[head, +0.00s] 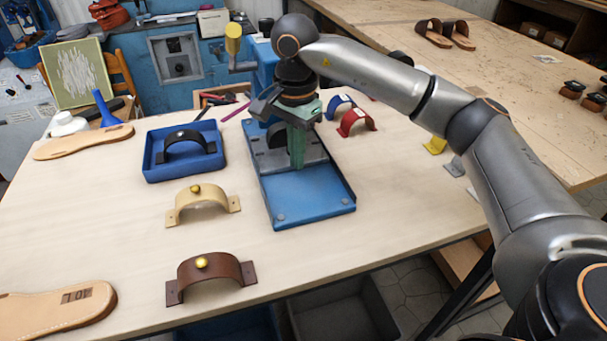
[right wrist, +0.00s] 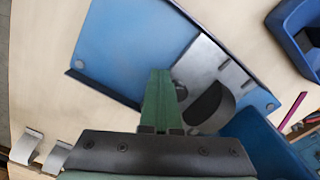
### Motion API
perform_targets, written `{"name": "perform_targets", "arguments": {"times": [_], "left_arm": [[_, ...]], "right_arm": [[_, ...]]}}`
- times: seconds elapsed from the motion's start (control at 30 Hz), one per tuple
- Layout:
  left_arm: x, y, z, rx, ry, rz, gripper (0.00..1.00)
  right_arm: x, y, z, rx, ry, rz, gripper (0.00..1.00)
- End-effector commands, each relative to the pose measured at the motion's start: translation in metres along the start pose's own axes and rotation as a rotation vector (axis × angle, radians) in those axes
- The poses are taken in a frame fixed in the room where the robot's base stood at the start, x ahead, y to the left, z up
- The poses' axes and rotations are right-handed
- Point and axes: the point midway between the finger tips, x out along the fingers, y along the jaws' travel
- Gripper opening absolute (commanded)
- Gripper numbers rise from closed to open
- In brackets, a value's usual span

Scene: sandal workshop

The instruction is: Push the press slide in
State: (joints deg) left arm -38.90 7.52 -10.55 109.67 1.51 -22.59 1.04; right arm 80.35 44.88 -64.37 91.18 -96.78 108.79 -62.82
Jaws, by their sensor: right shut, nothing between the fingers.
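The press (head: 305,205) stands on the bench with a flat blue bed at its front and a blue body behind. The press slide, a grey plate (head: 268,162), lies at the rear part of the bed and also shows in the right wrist view (right wrist: 208,62), with a dark rounded piece on it. My right gripper (head: 297,163) points down at the slide's front edge, its green fingers shut and empty. In the right wrist view the fingertips (right wrist: 158,72) are beside the plate's edge; I cannot tell whether they touch. My arm hides part of the press. My left gripper is not in view.
A blue tray (head: 151,160) with a black strap (head: 184,142) stands left of the press. Cream (head: 203,199) and brown (head: 212,270) straps lie nearer the front. Red (head: 356,121) and blue straps lie behind the press at right. A yellow-knobbed lever (head: 233,42) rises behind.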

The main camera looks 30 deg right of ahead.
Motion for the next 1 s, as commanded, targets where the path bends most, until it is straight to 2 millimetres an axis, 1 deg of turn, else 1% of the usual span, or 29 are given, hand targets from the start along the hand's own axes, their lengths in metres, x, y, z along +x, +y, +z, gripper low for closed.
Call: {"name": "perform_targets", "arguments": {"times": [0.2, 0.37, 0.47, 1.0], "left_arm": [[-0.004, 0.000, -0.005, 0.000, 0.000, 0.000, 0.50], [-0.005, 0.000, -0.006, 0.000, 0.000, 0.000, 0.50], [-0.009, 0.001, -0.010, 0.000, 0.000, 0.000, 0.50], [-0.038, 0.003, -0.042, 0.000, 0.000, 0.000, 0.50]], "right_arm": [[-0.002, -0.014, -0.007, 0.000, -0.002, -0.002, 0.00], [-0.003, -0.014, -0.008, 0.000, -0.001, -0.002, 0.00], [-0.011, -0.013, -0.007, -0.001, -0.001, -0.002, 0.00], [-0.065, -0.009, -0.005, 0.000, -0.001, -0.002, 0.00]]}}
